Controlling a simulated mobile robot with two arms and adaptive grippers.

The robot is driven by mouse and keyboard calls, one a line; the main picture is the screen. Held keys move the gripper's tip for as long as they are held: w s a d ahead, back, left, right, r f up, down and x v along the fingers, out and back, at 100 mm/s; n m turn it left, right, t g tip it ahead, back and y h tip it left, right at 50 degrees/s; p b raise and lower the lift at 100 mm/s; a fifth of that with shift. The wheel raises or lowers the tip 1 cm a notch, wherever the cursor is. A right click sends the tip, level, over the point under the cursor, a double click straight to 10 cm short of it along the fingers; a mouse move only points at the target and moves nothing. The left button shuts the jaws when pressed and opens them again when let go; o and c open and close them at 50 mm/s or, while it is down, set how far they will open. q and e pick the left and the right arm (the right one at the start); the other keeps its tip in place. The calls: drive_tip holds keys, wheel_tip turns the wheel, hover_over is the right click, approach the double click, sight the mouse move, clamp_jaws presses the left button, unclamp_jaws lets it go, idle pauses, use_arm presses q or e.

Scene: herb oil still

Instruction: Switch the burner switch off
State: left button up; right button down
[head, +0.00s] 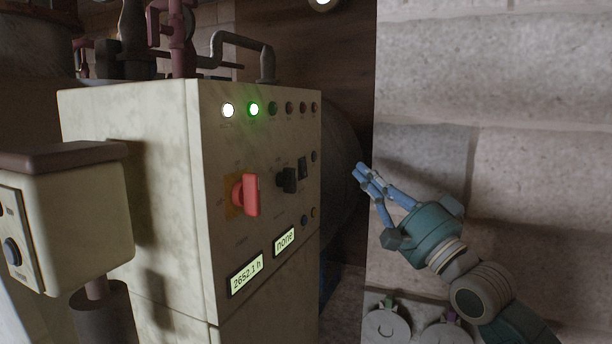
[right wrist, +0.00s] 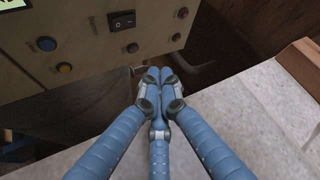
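A cream control cabinet (head: 165,210) stands left of centre in the head view. Its front panel carries a red rotary handle (head: 250,195), a black rotary knob (head: 287,180) and a small black rocker switch (head: 302,168). The rocker (right wrist: 122,20) also shows at the top of the right wrist view. My right gripper (head: 362,172) is to the right of the panel, apart from it. Its fingers (right wrist: 153,75) are together with nothing between them. My left gripper is not in view.
A white lamp (head: 228,110) and a green lamp (head: 253,109) glow in the panel's top row. Two displays read "2652.1 h" (head: 246,274) and "none" (head: 285,241). A smaller box (head: 75,210) stands at left. A stone wall (head: 540,150) is behind my right arm.

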approach(307, 166)
drive_tip(key=w+r, duration=0.3)
drive_tip(key=shift+w+a+f+p, duration=0.1)
drive_tip(key=shift+w+a+p, duration=0.1)
drive_tip(key=shift+a, duration=0.35)
drive_tip(key=shift+w+a+p, duration=0.1)
drive_tip(key=shift+w+a, duration=0.05)
drive_tip(key=shift+a, duration=0.4)
drive_tip(key=shift+a, duration=0.15)
idle(0.4)
drive_tip(key=shift+w+a, duration=0.1)
drive_tip(key=shift+a, duration=0.15)
drive_tip(key=shift+w+a+f, duration=0.1)
drive_tip(key=shift+a, duration=0.2)
idle(0.7)
drive_tip(key=shift+d, duration=0.15)
drive_tip(key=shift+s+d+p, duration=0.25)
drive_tip(key=shift+d+p, duration=0.05)
drive_tip(key=shift+d, duration=0.35)
